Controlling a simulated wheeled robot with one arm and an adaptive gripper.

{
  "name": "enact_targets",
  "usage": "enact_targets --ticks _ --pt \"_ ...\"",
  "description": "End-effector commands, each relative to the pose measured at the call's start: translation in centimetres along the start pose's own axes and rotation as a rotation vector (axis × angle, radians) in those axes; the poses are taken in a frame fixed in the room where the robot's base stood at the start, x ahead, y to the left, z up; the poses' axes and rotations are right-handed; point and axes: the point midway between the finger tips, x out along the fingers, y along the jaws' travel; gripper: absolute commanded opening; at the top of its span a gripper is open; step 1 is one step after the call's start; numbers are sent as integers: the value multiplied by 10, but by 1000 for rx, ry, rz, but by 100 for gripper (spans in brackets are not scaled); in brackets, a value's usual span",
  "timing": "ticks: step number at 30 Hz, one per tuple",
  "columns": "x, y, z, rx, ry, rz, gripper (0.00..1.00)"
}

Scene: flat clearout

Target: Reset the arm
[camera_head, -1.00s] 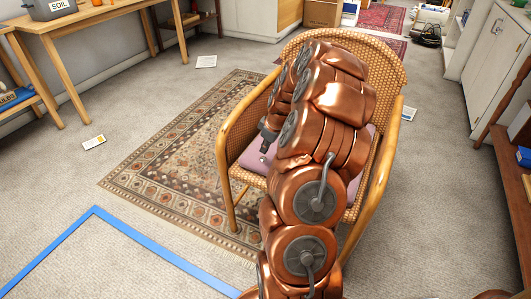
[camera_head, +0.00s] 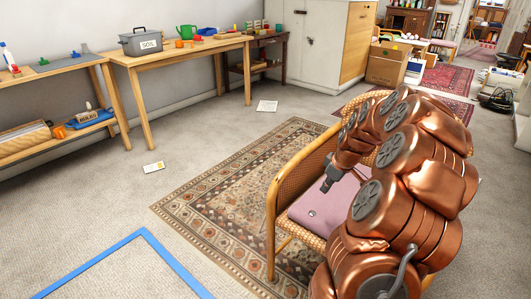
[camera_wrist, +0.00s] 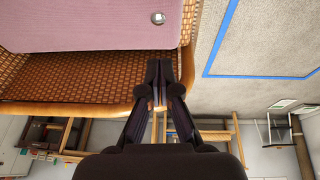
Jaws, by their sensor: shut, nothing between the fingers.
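My copper-coloured arm (camera_head: 400,200) arches up over a wicker armchair and bends down to the left. My gripper (camera_head: 327,186) hangs at its end, above the chair's pink seat cushion (camera_head: 305,212). In the wrist view my gripper (camera_wrist: 161,82) has its dark fingers together with nothing between them. They overlap the chair's woven edge (camera_wrist: 85,82) in that picture; whether they touch it I cannot tell. My arm hides much of the chair's back and right side.
A small pale object (camera_wrist: 158,18) lies on the cushion. A patterned rug (camera_head: 215,190) lies left of the chair, with blue floor tape (camera_head: 140,235) nearer. A cardboard box (camera_head: 386,64) stands behind.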

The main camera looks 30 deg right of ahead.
Motion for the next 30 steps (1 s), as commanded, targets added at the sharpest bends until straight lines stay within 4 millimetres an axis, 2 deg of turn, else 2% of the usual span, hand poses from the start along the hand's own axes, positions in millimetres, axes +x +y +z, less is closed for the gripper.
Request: enact_targets --ticks 7,11,15,21,25,30 --pt "-6 -5 -6 -3 0 -4 0" --pt "-33 -33 -31 -9 -5 -29 0" --pt "-80 -92 -67 -15 -33 -79 0" --pt "-147 -179 -95 -4 -99 -134 0" --pt "-189 -231 -99 13 -155 -155 0" --pt "-244 -289 -91 46 -231 -159 0"
